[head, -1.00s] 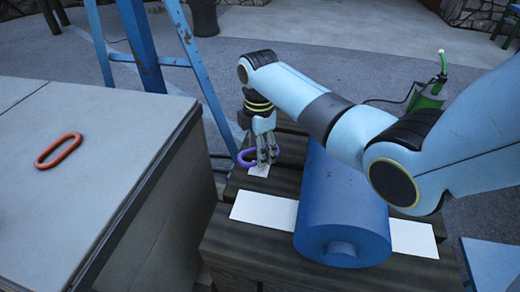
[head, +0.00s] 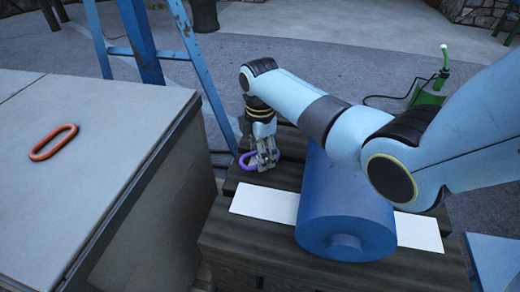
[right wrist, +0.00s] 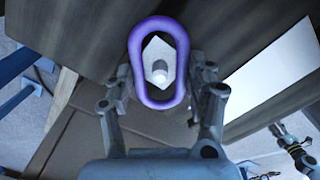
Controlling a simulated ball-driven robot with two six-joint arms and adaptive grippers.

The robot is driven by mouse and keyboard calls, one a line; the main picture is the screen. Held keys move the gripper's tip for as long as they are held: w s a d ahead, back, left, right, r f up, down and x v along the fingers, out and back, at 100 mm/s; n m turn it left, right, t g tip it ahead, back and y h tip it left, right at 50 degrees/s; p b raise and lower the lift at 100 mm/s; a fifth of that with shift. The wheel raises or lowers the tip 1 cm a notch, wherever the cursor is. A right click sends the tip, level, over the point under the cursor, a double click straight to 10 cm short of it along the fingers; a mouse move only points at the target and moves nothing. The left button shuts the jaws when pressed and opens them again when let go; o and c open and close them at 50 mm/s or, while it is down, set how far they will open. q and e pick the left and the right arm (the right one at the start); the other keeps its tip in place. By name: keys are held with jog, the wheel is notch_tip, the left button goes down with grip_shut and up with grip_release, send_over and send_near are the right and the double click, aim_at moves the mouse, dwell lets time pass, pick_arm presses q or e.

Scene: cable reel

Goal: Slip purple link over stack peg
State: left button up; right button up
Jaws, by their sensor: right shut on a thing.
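The purple link (head: 247,160) is a rounded oval ring. My right gripper (head: 262,166) is shut on it and holds it low over the dark wooden surface, left of the blue cylinder. In the right wrist view the link (right wrist: 184,58) sits between my right fingers (right wrist: 160,100). Through its opening I see a grey peg (right wrist: 160,72) on a white patch (right wrist: 157,50). The peg lines up inside the opening in that view; I cannot tell if the link is around it or above it. The head view hides the peg. Another gripper (right wrist: 287,138), apparently my left, shows small in the wrist view; its jaws are unclear.
A large blue cylinder (head: 345,200) lies on the dark wooden slats (head: 235,245), over a white strip (head: 265,204). An orange-red link (head: 53,142) lies on the grey cabinet top (head: 110,125) at left. A blue ladder frame (head: 200,75) stands behind.

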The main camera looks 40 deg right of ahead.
jog(key=shift+f, duration=0.35)
dwell(0.6)
jog(key=o, duration=1.6)
jog(key=shift+o, duration=0.2)
